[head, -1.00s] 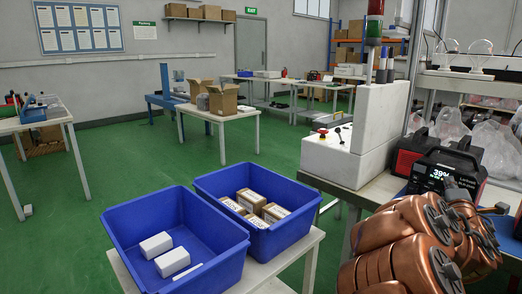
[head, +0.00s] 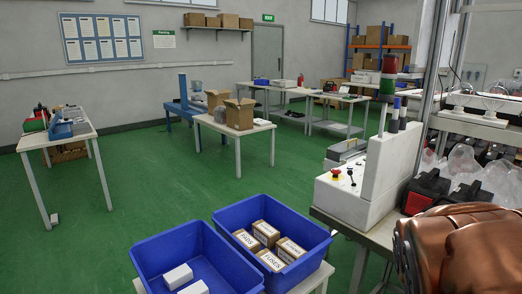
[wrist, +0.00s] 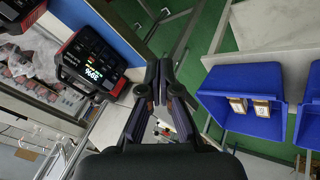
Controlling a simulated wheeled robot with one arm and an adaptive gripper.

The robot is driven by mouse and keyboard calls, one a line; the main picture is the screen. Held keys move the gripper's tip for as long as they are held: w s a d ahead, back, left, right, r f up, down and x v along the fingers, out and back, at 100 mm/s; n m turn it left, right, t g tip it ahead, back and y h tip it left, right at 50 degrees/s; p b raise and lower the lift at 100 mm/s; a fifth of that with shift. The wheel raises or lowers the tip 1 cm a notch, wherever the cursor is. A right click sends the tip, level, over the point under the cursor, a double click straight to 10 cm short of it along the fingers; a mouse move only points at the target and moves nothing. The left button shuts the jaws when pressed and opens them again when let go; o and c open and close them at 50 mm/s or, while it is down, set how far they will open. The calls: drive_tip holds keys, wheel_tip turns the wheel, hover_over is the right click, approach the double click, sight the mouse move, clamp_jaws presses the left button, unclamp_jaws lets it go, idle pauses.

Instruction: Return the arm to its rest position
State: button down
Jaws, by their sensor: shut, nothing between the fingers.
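My gripper (wrist: 159,82) shows in the wrist view with its fingers together and nothing between them. It hangs over the gap between the workbench and the table with the blue bins, touching neither. In the head view my copper-coloured arm fills the lower right corner, and the gripper itself is out of that view.
A blue bin (head: 322,243) holds several labelled boxes, and a second blue bin (head: 143,258) beside it holds white boxes. The white control box (head: 340,200) with a red button and a signal tower stands on the bench. Green floor (head: 150,190) is clear at left.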

drive_tip(key=s+a+r+g+y+p, duration=0.2)
drive_tip(key=s+a+r+g+p, duration=0.1)
drive_tip(key=s+a, duration=0.6)
drive_tip(key=s+a+r+g+y+p, duration=0.2)
drive_tip(key=s+a+p, duration=0.3)
drive_tip(key=s+a, duration=0.5)
drive_tip(key=shift+s+r+g+y, duration=0.4)
drive_tip(key=shift+s+g+y, duration=0.2)
drive_tip(key=shift+s+g, duration=0.15)
